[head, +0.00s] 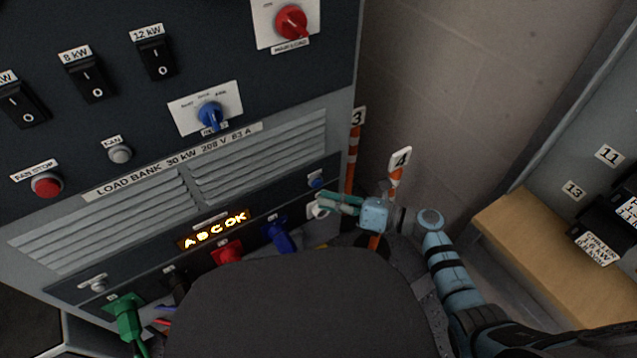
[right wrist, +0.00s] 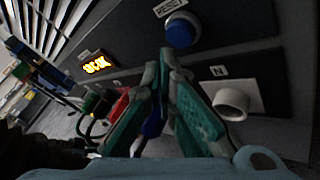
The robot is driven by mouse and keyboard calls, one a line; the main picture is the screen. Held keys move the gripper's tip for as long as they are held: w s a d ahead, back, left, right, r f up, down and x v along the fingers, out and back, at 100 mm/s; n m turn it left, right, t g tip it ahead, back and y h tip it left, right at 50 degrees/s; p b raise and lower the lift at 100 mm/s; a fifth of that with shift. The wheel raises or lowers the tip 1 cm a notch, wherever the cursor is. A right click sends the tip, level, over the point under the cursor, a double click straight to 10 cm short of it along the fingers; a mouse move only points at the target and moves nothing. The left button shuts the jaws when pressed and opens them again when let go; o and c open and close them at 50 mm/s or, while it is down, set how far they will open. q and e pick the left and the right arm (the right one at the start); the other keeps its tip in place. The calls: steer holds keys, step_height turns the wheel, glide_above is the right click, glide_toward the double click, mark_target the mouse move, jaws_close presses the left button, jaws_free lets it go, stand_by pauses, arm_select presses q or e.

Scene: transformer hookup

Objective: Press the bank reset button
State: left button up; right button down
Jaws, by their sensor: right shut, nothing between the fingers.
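The blue round reset button (head: 317,182) sits on the lower right of the load bank's dark connector panel. In the right wrist view the button (right wrist: 182,32) shows under a RESET label, just beyond my fingertips. My right gripper (head: 322,198) has slim teal fingers and reaches in from the right, just below the button. In the right wrist view its fingers (right wrist: 168,58) are closed together at the tips and hold nothing. A small gap seems to lie between tips and button; I cannot tell its exact depth. My left gripper is not in view.
A white N socket (right wrist: 232,100) is just below the button, close to my fingers. Blue (head: 279,236), red (head: 229,252) and green (head: 126,315) plugs sit along the panel. The display (head: 213,230) reads ABC OK. Orange-and-white posts, one marked 4 (head: 399,162), stand behind my right gripper.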

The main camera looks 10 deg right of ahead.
steer(key=s+d+p, duration=0.2)
steer(key=s, duration=0.3)
steer(key=shift+s, duration=0.3)
steer(key=shift+d, duration=0.1)
stand_by(0.6)
